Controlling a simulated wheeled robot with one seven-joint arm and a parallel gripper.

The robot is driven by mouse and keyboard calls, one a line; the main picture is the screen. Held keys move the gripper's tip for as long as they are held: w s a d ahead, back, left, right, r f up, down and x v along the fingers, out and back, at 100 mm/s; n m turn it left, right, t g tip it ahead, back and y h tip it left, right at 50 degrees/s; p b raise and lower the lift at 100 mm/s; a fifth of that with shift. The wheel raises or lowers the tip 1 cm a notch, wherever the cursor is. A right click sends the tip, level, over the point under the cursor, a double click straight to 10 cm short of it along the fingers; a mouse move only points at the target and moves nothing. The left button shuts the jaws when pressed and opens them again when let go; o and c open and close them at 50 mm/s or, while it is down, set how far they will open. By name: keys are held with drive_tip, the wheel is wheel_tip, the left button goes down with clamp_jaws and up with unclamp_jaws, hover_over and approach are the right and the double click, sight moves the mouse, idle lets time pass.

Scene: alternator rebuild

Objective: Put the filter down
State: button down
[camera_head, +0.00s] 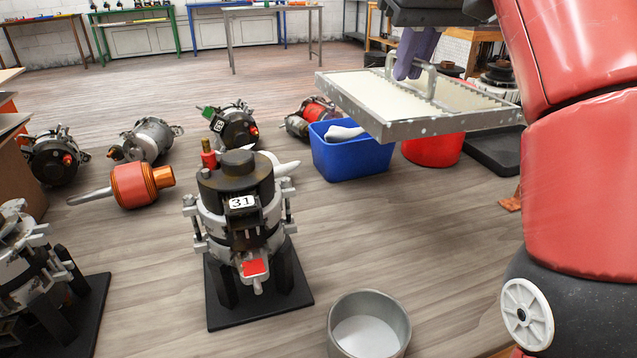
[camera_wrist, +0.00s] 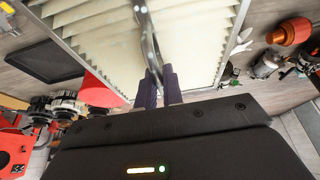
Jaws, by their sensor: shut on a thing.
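The filter (camera_head: 360,95) is a flat square panel with a grey metal frame, a pale pleated face and a metal handle on top. In the head view it is held up in the air at the upper right, roughly level, above the blue bin and the red tub. My gripper (camera_head: 412,68) is shut on its handle from above. In the wrist view the pale pleats of the filter (camera_wrist: 195,40) fill the upper middle, and the fingers of my gripper (camera_wrist: 158,88) close around the metal handle.
A blue bin (camera_head: 345,158) with a white object in it and a red tub (camera_head: 433,150) stand below the filter. An alternator marked 31 (camera_head: 240,200) stands on a black base. A grey round pan (camera_head: 385,310) sits at front. Open wooden surface lies between them.

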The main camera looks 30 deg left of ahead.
drive_tip(key=shift+s+f, duration=0.1)
drive_tip(key=shift+f, duration=0.85)
wheel_tip(320, 180, down, 18)
drive_tip(key=b, duration=0.6)
drive_tip(key=shift+f+b, duration=0.2)
drive_tip(key=shift+b, duration=0.15)
drive_tip(key=c, duration=1.5)
unclamp_jaws()
drive_tip(key=shift+c, duration=0.2)
